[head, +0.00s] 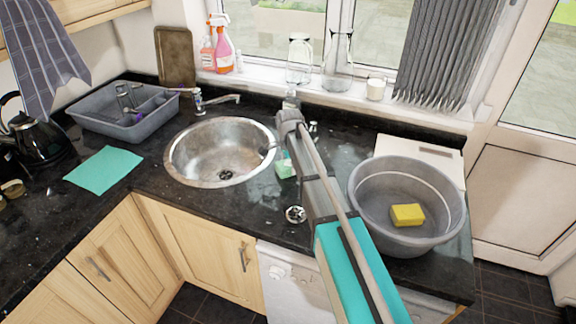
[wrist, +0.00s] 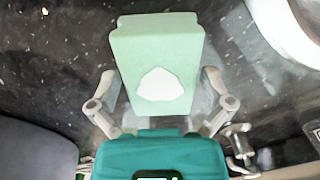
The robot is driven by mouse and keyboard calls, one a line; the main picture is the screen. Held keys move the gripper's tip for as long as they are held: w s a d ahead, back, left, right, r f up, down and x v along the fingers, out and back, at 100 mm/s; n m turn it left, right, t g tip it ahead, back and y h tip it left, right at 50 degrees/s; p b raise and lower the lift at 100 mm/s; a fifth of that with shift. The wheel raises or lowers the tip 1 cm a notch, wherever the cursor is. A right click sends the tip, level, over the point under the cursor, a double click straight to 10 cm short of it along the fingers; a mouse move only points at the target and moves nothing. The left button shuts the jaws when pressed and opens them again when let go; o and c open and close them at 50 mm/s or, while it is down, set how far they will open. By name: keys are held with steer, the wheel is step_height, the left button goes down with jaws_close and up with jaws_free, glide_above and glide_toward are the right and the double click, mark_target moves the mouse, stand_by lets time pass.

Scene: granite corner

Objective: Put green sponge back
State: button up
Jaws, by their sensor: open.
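The green sponge (head: 285,168) lies on the black counter just right of the sink, partly hidden behind my arm in the head view. In the wrist view the pale green sponge (wrist: 155,45) is a block with a white patch on its face. My gripper (wrist: 160,88) is open, with one finger on each side of the sponge's near part. A dark gap shows beside the left finger; whether the right finger touches cannot be told. In the head view my gripper is mostly hidden by my arm.
The round metal sink (head: 222,150) is left of my arm. A grey basin (head: 365,205) holding a yellow sponge (head: 407,215) stands to the right. A grey dish tray (head: 90,115), a teal cloth (head: 104,170) and a black kettle (head: 35,140) are at the left. Bottles and jars line the windowsill.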

mark_target(350, 198)
steer(key=shift+r, duration=0.1)
step_height(350, 198, up, 12)
steer(key=p, duration=1.2)
stand_by(0.8)
steer(key=s+d+n, duration=0.4)
steer(key=s+d, duration=0.1)
steer(key=s, duration=0.3)
steer(key=s+d+n, duration=0.5)
steer(key=s, duration=0.3)
steer(key=s+d+n, duration=0.4)
steer(key=s+d, duration=0.1)
steer(key=s, duration=0.3)
steer(key=shift+s+d, duration=0.35)
steer(key=shift+d, duration=0.05)
